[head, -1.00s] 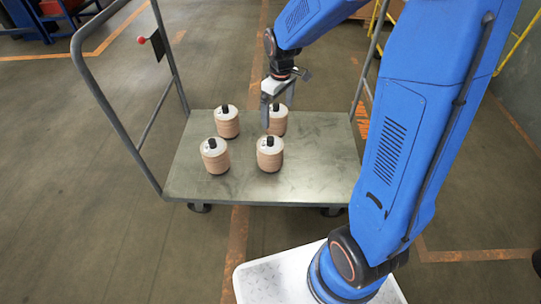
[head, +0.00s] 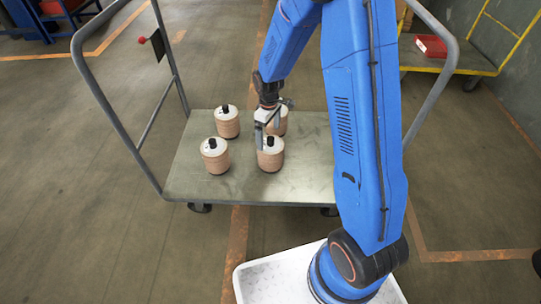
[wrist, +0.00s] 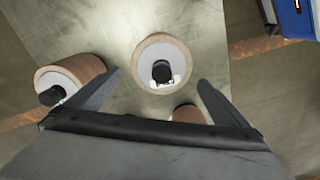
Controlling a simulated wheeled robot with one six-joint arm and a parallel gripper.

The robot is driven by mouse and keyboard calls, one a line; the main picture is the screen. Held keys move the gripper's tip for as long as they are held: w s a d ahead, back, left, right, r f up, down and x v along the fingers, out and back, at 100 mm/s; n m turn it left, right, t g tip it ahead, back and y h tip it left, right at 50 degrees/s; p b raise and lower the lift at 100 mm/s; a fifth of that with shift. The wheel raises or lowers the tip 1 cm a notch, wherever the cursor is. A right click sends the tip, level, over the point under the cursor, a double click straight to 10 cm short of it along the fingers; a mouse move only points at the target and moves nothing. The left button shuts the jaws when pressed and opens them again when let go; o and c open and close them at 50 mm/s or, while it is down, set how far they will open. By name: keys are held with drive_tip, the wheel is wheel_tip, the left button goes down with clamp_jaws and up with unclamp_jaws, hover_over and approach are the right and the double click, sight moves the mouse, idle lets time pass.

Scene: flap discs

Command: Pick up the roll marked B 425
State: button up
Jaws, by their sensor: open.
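Several tan rolls with white tops and black knobs stand upright on the grey trolley (head: 310,160): front right (head: 270,158), front left (head: 215,158), back left (head: 228,124) and back right (head: 281,122). My gripper (head: 267,137) is open and empty, above the front right roll and partly covering the back right one. In the wrist view, one roll (wrist: 163,62) appears between my open fingers (wrist: 160,78), seemingly the front right one. A second roll (wrist: 72,78) is at the left, and a third (wrist: 187,114) is mostly hidden below. I cannot read any marking.
The trolley has tubular handles (head: 108,118) at its left and right ends. Its top is bare to the right of the rolls. Another trolley with a red box (head: 430,46) stands at the back right. A blue bench is at the far left.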

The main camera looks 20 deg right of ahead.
sight(269, 137)
wheel_tip(269, 137, down, 4)
drive_tip(key=shift+f, duration=0.1)
drive_tip(key=f, duration=0.2)
drive_tip(key=s+f, duration=0.1)
drive_tip(key=f, duration=0.1)
drive_tip(key=shift+d, duration=0.3)
drive_tip(key=shift+w+f, duration=0.1)
drive_tip(key=shift+f, duration=0.55)
drive_tip(key=c, duration=1.9)
drive_tip(key=shift+o, duration=0.2)
drive_tip(key=shift+r, duration=0.1)
